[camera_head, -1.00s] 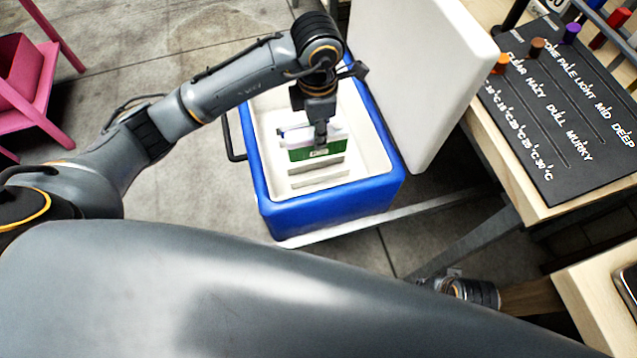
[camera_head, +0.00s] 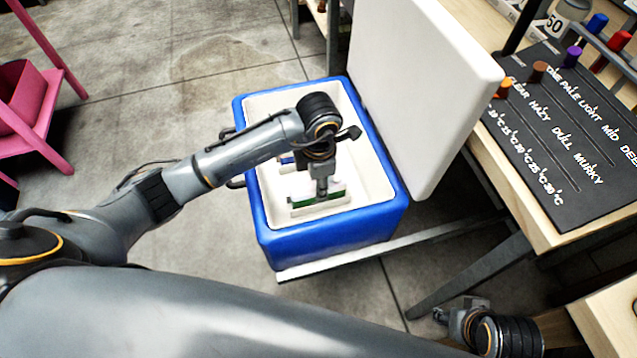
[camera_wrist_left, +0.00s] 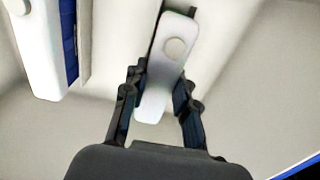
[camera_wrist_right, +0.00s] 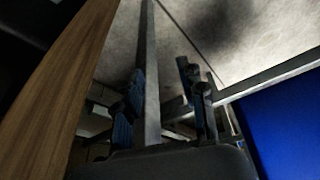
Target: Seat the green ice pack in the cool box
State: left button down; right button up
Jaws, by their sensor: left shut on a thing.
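The open blue cool box (camera_head: 262,228) stands on the floor frame in the middle of the head view. My left gripper (camera_head: 321,192) reaches down inside it, shut on the green ice pack (camera_head: 301,197). Only a narrow green strip of the pack shows, low between pale walls near the box's front; whether it touches the floor is hidden. In the left wrist view my left gripper (camera_wrist_left: 158,100) grips the pack's pale top edge with a round cap (camera_wrist_left: 174,49). My right gripper (camera_wrist_right: 168,100) is open and empty, beside a wooden edge outside the box.
A blue ice pack (camera_head: 287,160) stands behind the green one, partly hidden by my arm; it also shows in the left wrist view (camera_wrist_left: 69,40). The white lid (camera_head: 425,95) stands open on the right.

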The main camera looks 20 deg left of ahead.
pick_arm(q)
jog(key=shift+f, duration=0.1)
pick_arm(e)
jog(key=shift+r, duration=0.15)
pick_arm(q)
jog(key=c, duration=1.5)
grip_release()
jog(key=o, duration=0.4)
pick_arm(e)
jog(key=shift+r, duration=0.15)
pick_arm(q)
jog(key=shift+o, duration=0.2)
notch_tip(320, 180, up, 12)
jog(key=p, duration=0.2)
pick_arm(e)
notch_tip(320, 180, down, 8)
jog(key=shift+w+f, duration=0.25)
jog(key=shift+w, duration=0.15)
jog(key=shift+a, duration=0.1)
